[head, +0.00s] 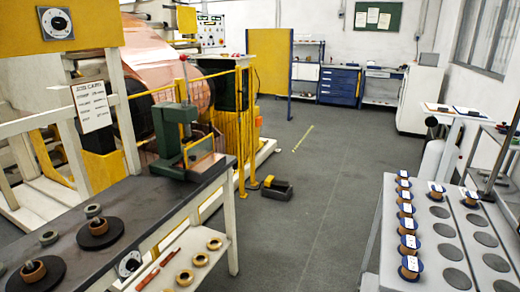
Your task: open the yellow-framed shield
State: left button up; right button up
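Neither of my grippers shows in the head view. A green bench machine (172,135) stands at the far end of the dark-topped bench. A small clear panel with an orange-yellow frame (201,153) is at its front right, low over the bench top. Behind the bench, a yellow barred guard (240,122) stands upright in front of the large copper foil roll (150,55). I cannot tell for certain which of these is the yellow-framed shield, or whether either is open or closed.
The dark bench (140,205) holds several round pieces and discs. Rings lie on its lower shelf (190,250). A grey rack (430,215) with copper spools fills the right. A yellow-black block (277,187) sits on the floor. The aisle between is otherwise clear.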

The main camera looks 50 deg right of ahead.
aim_at(194, 160)
jog(key=z, duration=1.05)
jog(key=i+z, duration=0.15)
jog(key=i, duration=0.5)
jog(key=i+j+z, duration=0.1)
jog(key=i+z, duration=0.4)
jog(key=i, duration=0.75)
jog(key=i+l+u, duration=0.2)
jog(key=i+u, duration=0.25)
jog(key=i+l+u, duration=0.25)
jog(key=u, duration=0.15)
